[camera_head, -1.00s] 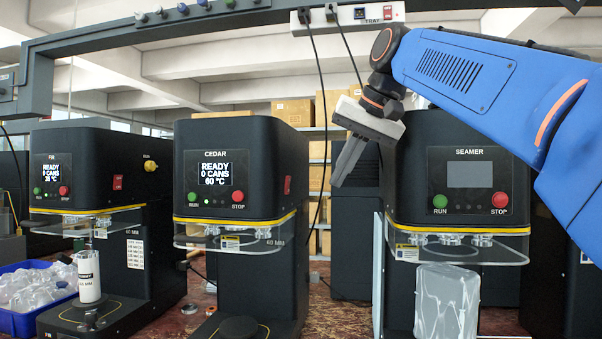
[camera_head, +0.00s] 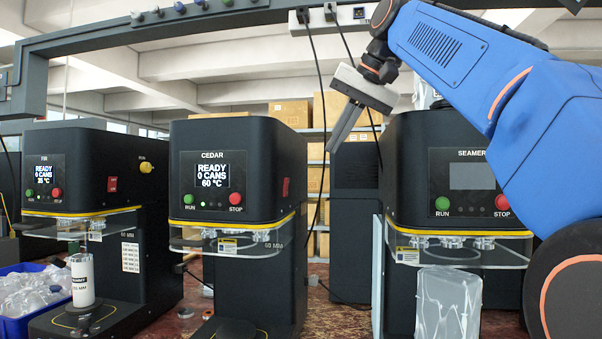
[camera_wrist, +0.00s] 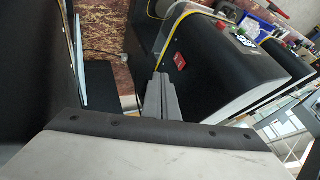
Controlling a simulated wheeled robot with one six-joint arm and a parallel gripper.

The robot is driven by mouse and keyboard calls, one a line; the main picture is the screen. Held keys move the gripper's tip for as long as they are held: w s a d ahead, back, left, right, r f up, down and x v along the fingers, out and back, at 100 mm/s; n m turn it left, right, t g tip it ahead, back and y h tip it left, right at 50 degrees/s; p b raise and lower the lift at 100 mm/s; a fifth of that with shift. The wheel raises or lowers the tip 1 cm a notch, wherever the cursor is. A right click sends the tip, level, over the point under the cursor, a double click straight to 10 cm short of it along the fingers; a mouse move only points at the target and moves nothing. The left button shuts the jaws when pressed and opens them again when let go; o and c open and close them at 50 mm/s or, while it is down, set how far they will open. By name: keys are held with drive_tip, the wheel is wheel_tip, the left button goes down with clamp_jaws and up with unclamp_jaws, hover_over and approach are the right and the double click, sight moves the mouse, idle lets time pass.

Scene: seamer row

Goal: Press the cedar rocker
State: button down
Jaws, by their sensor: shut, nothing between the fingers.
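The machine labelled CEDAR (camera_head: 213,130) stands in the middle of the head view, its screen reading READY, 0 CANS, 60 °C. Its red rocker (camera_head: 284,185) is on the right side face, seen at a steep angle. In the wrist view a red rocker (camera_wrist: 180,61) shows on a black machine side, beyond and just right of the fingertips; it looks like the same one. My gripper (camera_head: 332,150) is shut and empty. It points down and left in the gap between the CEDAR and SEAMER machines, apart from the rocker.
The SEAMER machine (camera_head: 460,140) stands right, a wrapped clear block (camera_head: 448,303) below its guard. The FIR machine (camera_head: 75,145) stands left with its own red rocker (camera_head: 112,184) and a white can (camera_head: 83,280). Cables (camera_head: 320,110) hang from the overhead rail behind my gripper.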

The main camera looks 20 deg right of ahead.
sight(287, 187)
drive_tip(key=w+a+f, duration=0.5)
drive_tip(key=w+f, duration=0.2)
drive_tip(key=shift+w+a+f, duration=0.15)
drive_tip(key=shift+w+a, duration=0.2)
drive_tip(key=shift+w, duration=0.05)
drive_tip(key=shift+a, duration=0.1)
idle(0.5)
drive_tip(key=shift+w+a, duration=0.1)
drive_tip(key=shift+w, duration=0.05)
drive_tip(key=shift+r, duration=0.85)
